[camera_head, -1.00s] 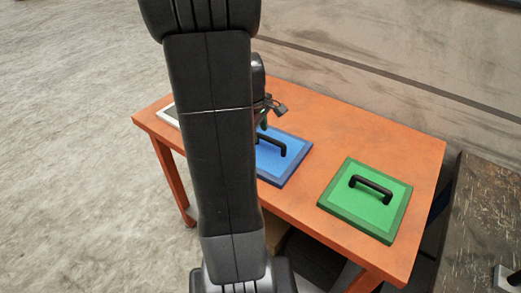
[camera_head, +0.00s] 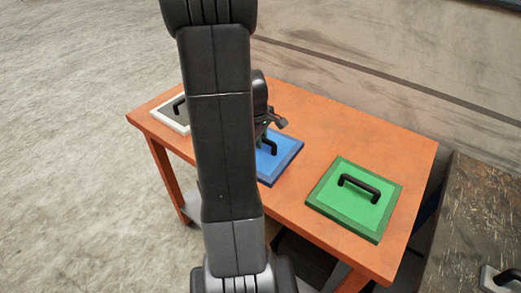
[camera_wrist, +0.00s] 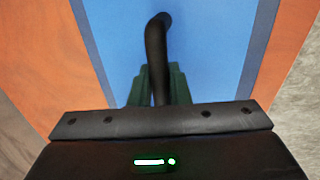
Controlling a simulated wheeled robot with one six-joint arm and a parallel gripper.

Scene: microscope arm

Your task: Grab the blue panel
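The blue panel (camera_head: 284,155) lies on the orange table, partly hidden behind my arm. It has a black bar handle (camera_head: 270,145). In the wrist view, the blue panel (camera_wrist: 205,45) fills the upper middle, and its handle (camera_wrist: 156,55) runs down between my fingers. My gripper (camera_wrist: 159,85) has one green finger close against each side of the handle, with no clear gap; it looks shut on it. In the head view, my gripper (camera_head: 262,138) is low over the panel, its fingertips mostly hidden by my arm.
A green panel (camera_head: 329,206) with a black handle lies to the right on the orange table (camera_head: 350,135). A white-edged panel (camera_head: 168,120) with a handle lies at the left, partly covered by my arm. A dark worn surface (camera_head: 465,220) stands at the far right.

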